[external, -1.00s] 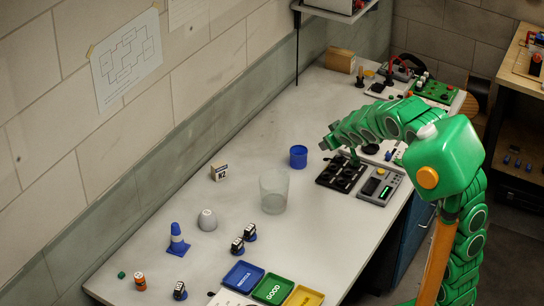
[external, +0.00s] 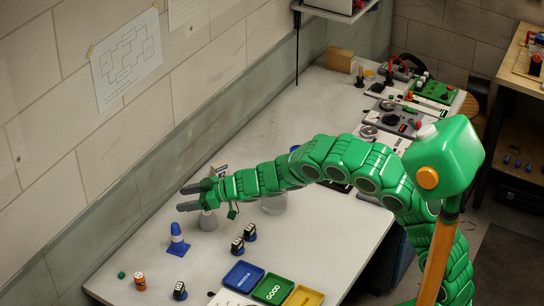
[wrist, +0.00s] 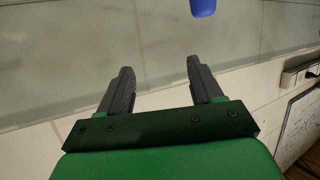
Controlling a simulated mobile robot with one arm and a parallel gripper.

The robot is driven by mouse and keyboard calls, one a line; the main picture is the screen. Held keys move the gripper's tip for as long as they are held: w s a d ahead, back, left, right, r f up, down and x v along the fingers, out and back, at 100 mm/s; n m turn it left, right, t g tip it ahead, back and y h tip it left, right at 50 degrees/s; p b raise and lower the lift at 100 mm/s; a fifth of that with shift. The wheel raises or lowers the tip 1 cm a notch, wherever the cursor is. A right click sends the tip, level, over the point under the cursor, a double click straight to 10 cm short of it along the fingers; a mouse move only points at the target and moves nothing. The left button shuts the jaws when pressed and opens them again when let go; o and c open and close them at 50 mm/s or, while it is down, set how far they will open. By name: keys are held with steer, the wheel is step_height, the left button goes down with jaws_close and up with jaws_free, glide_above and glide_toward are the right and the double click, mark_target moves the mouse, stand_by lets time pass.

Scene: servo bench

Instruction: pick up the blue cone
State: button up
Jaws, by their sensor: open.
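The blue cone (external: 178,247), with a white band and a square blue base, stands upright on the bench at the lower left of the external view. My gripper (external: 183,198) is open and empty, its grey fingers pointing left, above the cone in the picture and apart from it. In the wrist view my gripper (wrist: 158,78) shows two spread dark fingers with nothing between them. A rounded blue piece (wrist: 203,7) is cut off by the top edge there, beyond the right finger; I cannot tell for sure that it is the cone.
Small black-and-white parts (external: 238,246), an orange part (external: 139,282) and blue (external: 243,275), green (external: 273,290) and yellow (external: 303,297) trays are nearby. The wall (external: 80,190) runs behind the cone.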

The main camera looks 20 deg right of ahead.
steer(key=n+g+y, duration=0.1)
steer(key=g, duration=0.1)
glide_above(173, 231)
steer(key=d, duration=0.2)
steer(key=shift+w+f, duration=0.45)
steer(key=shift+f, duration=2.4)
step_height(173, 231, down, 3)
steer(key=shift+f, duration=0.1)
steer(key=shift+w+a, duration=0.15)
steer(key=shift+a, duration=0.8)
steer(key=shift+a+f, duration=0.25)
steer(key=shift+a, duration=0.2)
steer(key=shift+c, duration=0.5)
steer(key=shift+w, duration=0.1)
steer(key=c, duration=1)
